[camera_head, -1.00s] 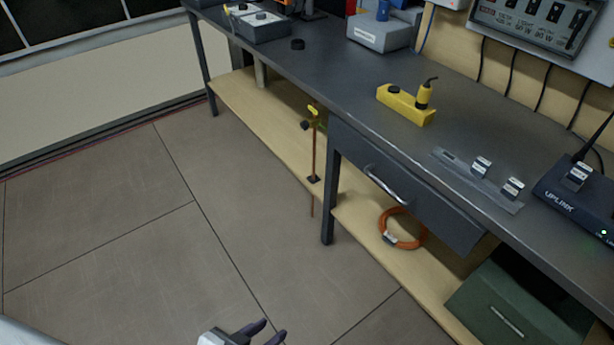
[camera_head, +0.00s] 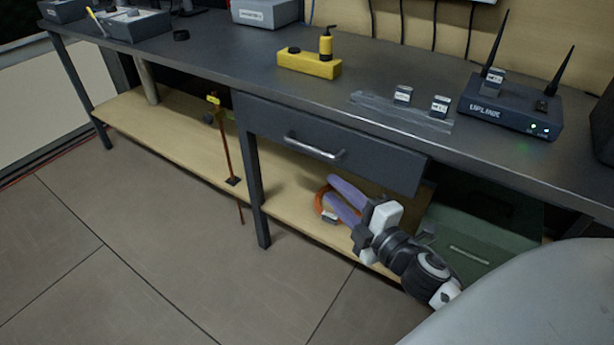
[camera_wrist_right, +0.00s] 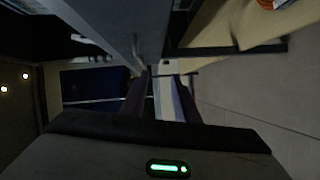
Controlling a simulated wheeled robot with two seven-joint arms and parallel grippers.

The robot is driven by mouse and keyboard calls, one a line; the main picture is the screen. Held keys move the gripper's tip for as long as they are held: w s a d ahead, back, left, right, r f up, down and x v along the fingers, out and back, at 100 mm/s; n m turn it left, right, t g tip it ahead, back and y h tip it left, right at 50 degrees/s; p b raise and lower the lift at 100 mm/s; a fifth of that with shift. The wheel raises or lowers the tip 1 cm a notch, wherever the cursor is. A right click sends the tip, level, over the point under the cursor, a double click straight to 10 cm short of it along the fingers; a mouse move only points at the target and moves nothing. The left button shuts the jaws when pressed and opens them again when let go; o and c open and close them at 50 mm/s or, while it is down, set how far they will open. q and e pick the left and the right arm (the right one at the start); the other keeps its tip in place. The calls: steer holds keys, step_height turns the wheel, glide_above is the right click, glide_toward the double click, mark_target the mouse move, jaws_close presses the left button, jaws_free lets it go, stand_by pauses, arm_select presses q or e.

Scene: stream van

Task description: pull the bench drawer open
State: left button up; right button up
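The bench drawer (camera_head: 385,166) is a dark grey front under the bench top and looks closed. Its silver bar handle (camera_head: 314,150) runs along the front, left of its middle. My right gripper (camera_head: 331,189), with purple fingers, is below and slightly right of the handle, in front of the lower shelf. It is apart from the handle. Its fingers are spread with nothing held between them; they also show apart in the right wrist view (camera_wrist_right: 161,90). My left gripper is not in view.
An orange cable coil (camera_head: 322,205) lies on the lower shelf (camera_head: 185,150) behind my fingers. A green case (camera_head: 490,230) stands right of my gripper. A yellow tool (camera_head: 309,63) and a router (camera_head: 510,105) stand on the bench. The floor at left is clear.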

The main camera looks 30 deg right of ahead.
mark_target(310, 147)
steer(key=w+r+n, duration=0.1)
steer(key=w, duration=0.2)
steer(key=w+d+r+n+t+b, duration=0.1)
steer(key=w+n, duration=0.1)
steer(key=w, duration=0.2)
steer(key=w+r+n+y, duration=0.1)
steer(key=w+n, duration=0.1)
steer(key=w, duration=0.1)
steer(key=shift+w+d+r+t+b, duration=0.25)
steer(key=shift+w+r+t+b, duration=0.05)
steer(key=shift+w, duration=0.75)
steer(key=shift+c, duration=0.4)
jaws_close()
